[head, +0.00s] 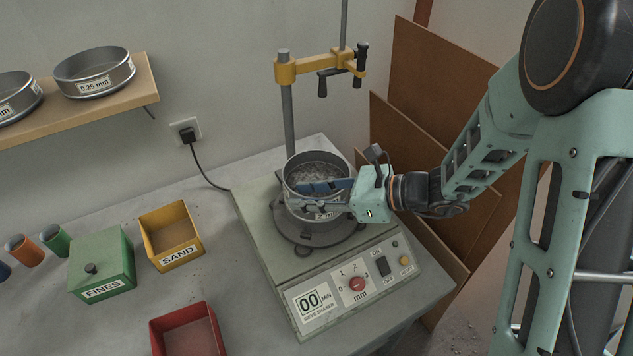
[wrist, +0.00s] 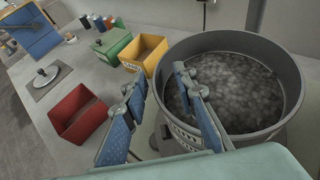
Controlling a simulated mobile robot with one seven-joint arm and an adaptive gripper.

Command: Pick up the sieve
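The sieve (head: 316,164) is a round grey metal pan holding grey gravel. It sits upright on the shaker's round plate, and its label, partly hidden by my gripper, ends in "mm". It fills the right of the wrist view (wrist: 287,62). My gripper (head: 296,197) reaches in from the right at the sieve's near side. In the wrist view my gripper (wrist: 159,84) is open, with one blue-padded finger over the gravel inside the rim and the other outside the wall. A gap shows between the outer finger and the wall.
The shaker (head: 262,240) has a post with a yellow clamp (head: 318,67) above the sieve. A yellow SAND bin (head: 172,236), green FINES box (head: 101,264) and red bin (head: 188,332) stand to the left. Other sieves (head: 95,72) rest on a wall shelf (head: 60,115).

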